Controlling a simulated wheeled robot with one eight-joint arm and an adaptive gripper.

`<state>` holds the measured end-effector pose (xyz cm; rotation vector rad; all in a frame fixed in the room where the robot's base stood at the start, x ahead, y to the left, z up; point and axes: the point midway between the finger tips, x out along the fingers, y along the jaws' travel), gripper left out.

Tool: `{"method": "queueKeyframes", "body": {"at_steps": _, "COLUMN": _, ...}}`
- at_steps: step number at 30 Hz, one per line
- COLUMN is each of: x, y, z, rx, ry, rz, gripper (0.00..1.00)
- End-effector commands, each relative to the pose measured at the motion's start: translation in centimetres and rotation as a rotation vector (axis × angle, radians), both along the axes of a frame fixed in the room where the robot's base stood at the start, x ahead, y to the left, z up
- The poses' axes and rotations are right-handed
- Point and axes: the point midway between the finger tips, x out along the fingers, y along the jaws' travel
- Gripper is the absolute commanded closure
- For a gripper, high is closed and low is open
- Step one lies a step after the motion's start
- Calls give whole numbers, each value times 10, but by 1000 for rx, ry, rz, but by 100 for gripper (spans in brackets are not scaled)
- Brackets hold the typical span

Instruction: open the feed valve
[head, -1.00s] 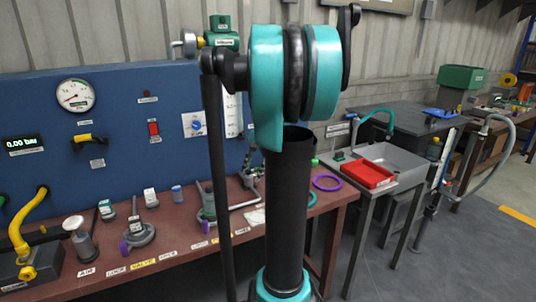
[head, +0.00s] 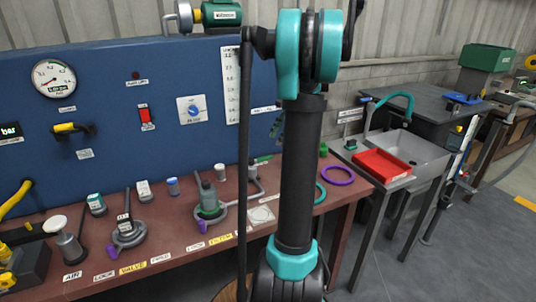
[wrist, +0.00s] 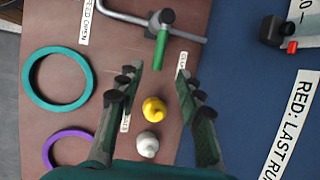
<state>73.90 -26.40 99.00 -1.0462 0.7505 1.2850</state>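In the wrist view, a valve with a green lever handle (wrist: 161,48) sits on a bent grey pipe (wrist: 125,16). A label reading "FEED OPEN" (wrist: 87,20) lies beside the pipe. The green handle also shows in the head view (head: 263,160), just left of my arm. My gripper (wrist: 160,72) is open, its fingers spread, with nothing held. The handle's near end is ahead of the gap between the fingertips, and I see no contact. A yellow knob (wrist: 154,109) and a whitish knob (wrist: 147,145) show between the fingers. My arm hides part of the bench.
A teal ring (wrist: 87,77) and a purple ring (wrist: 52,142) lie on the reddish bench. A blue panel with a gauge (head: 53,78) and red switch (head: 146,115) stands behind. A red tray (head: 383,166) sits at a sink on the right. Open floor lies at lower right.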

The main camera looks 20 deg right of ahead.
Motion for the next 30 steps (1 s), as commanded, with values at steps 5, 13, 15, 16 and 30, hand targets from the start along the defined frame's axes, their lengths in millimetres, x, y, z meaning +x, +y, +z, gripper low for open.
{"method": "queueKeyframes", "body": {"at_steps": 5, "x": 6, "y": 14, "z": -33, "rx": 0, "ry": -1, "rz": 2, "gripper": 63}}
{"method": "queueKeyframes", "body": {"at_steps": 13, "x": 14, "y": 30, "z": -71, "rx": 0, "ry": 0, "rz": 1, "gripper": 63}}
{"method": "queueKeyframes", "body": {"at_steps": 15, "x": 15, "y": 33, "z": -77, "rx": 0, "ry": 0, "rz": 1, "gripper": 63}}
{"method": "queueKeyframes", "body": {"at_steps": 16, "x": 15, "y": 34, "z": -79, "rx": 0, "ry": 0, "rz": 1, "gripper": 63}}
{"method": "queueKeyframes", "body": {"at_steps": 30, "x": 15, "y": 36, "z": -84, "rx": -1, "ry": -1, "rz": -1, "gripper": 73}}
